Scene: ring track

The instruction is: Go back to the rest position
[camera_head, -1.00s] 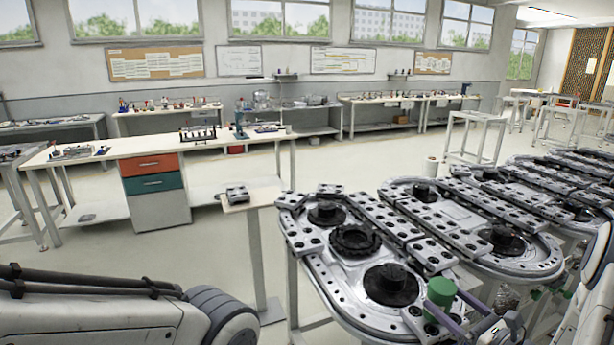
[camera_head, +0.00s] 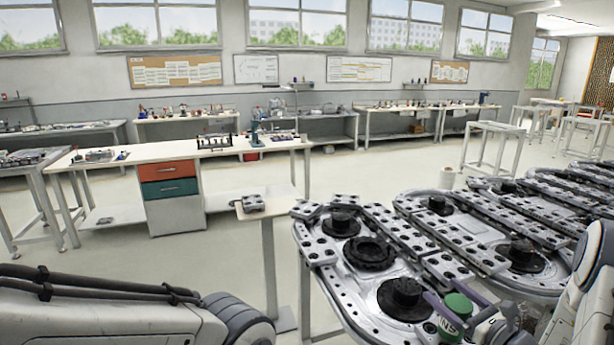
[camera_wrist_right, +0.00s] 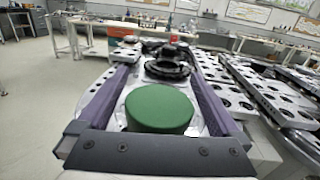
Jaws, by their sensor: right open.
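A green cylinder (camera_head: 458,305) with a white label on its side stands on the near end of the ring track (camera_head: 352,298) in the head view. My right gripper (camera_head: 452,303), with purple fingers, is open around it. In the right wrist view, the green round top (camera_wrist_right: 160,108) lies between the spread fingers of the right gripper (camera_wrist_right: 158,72), with gaps on both sides. My left arm enters at the lower left of the head view; its gripper is out of frame.
Black round hubs (camera_head: 403,296) and grey perforated rails (camera_head: 455,270) cover the track beside the right gripper. A small stand (camera_head: 268,213) is left of the track. A long bench with drawers (camera_head: 170,185) stands farther left. The floor between is clear.

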